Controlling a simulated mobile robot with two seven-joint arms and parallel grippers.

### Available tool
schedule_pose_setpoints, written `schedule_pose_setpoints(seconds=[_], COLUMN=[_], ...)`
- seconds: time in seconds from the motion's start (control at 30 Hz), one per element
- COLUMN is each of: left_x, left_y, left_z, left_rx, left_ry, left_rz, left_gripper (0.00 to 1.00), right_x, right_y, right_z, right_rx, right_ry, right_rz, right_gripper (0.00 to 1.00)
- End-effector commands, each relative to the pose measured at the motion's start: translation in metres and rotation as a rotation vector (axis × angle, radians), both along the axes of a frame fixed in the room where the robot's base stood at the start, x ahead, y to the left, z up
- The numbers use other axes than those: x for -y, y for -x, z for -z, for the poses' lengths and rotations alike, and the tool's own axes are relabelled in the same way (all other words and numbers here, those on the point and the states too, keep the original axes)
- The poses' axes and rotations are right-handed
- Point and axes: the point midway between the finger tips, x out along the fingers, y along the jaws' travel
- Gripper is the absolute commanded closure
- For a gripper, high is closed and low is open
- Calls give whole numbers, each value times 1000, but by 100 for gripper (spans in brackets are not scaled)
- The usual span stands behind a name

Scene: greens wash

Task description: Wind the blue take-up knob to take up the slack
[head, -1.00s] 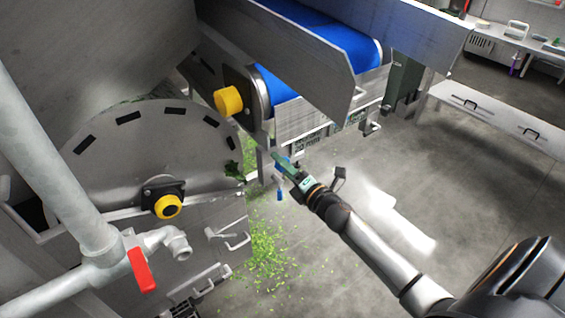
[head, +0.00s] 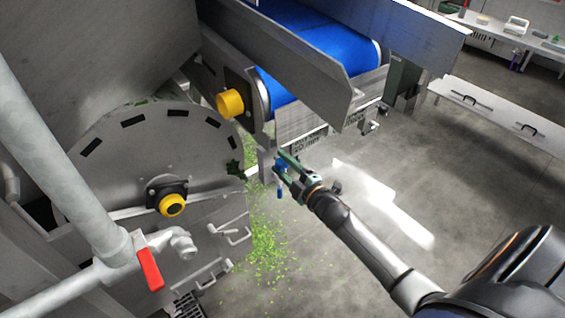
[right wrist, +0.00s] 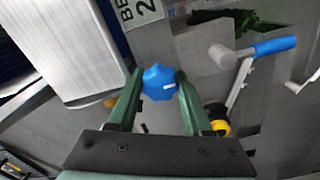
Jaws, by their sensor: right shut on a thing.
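In the head view my right gripper (head: 284,165) is at the knob (head: 281,166), under the end of the blue conveyor belt (head: 318,45). The fingers partly hide the knob there. My left gripper is not in view.
A lever with a blue handle (right wrist: 275,46) is close beside the knob. A yellow-capped bearing (head: 230,102) is above, and a steel drum (head: 150,160) with a red-handled pipe valve (head: 150,268) stands left. Green scraps (head: 265,250) litter the floor; the floor at right is clear.

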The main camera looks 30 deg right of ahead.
Motion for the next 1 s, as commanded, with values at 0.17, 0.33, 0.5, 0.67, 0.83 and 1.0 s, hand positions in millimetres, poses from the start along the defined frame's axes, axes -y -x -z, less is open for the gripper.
schedule_pose_setpoints(seconds=[0.17,0.33,0.5,0.67,0.83,1.0], left_x=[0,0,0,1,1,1], left_y=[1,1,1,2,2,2], left_z=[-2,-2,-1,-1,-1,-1], left_rx=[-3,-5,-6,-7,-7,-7], left_ry=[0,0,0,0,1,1], left_rz=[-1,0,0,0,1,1], left_gripper=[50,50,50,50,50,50], right_x=[0,0,0,0,0,0], right_y=[0,0,0,0,0,0], right_z=[0,0,0,0,0,0], right_rx=[-4,-5,-5,-4,-4,-4], right_ry=[-41,-53,-53,-52,-51,-51], right_rz=[1,1,1,1,0,0], right_gripper=[100,100,100,48,29,20])
